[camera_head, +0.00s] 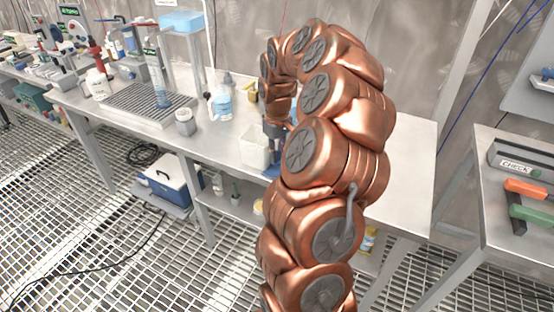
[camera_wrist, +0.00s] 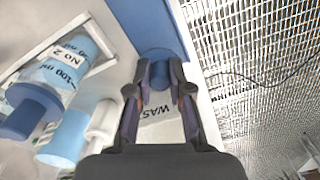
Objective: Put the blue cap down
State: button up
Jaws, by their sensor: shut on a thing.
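My gripper (camera_wrist: 158,82) is shut on a blue cap (camera_wrist: 158,56), which shows between the fingertips in the wrist view. Behind the cap is a larger flat blue surface (camera_wrist: 138,22) by the bench edge. A white surface with partly hidden lettering, "WAS" (camera_wrist: 155,111), shows between the fingers. In the head view my gripper (camera_head: 273,130) is over the bench beside a white bin (camera_head: 254,150), largely covered by my arm. The cap cannot be made out there.
In the wrist view, a bottle marked "No 2" and "100 ml" (camera_wrist: 68,62), a blue-topped item (camera_wrist: 28,108) and a white item (camera_wrist: 103,120) stand left of the fingers. In the head view, a grey cup (camera_head: 185,123) and a bottle (camera_head: 222,107) stand on the bench (camera_head: 150,127).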

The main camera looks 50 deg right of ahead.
jog(key=shift+d+f+p, duration=0.1)
jog(key=shift+f+p, duration=0.35)
jog(key=shift+f, duration=1.35)
jog(key=shift+f, duration=0.1)
jog(key=o, duration=0.8)
jog(key=shift+o, duration=0.2)
notch_tip(320, 180, up, 11)
jog(key=shift+w+r+b, duration=0.1)
jog(key=shift+r+b, duration=0.05)
jog(key=shift+b, duration=0.85)
jog(key=shift+r, duration=0.5)
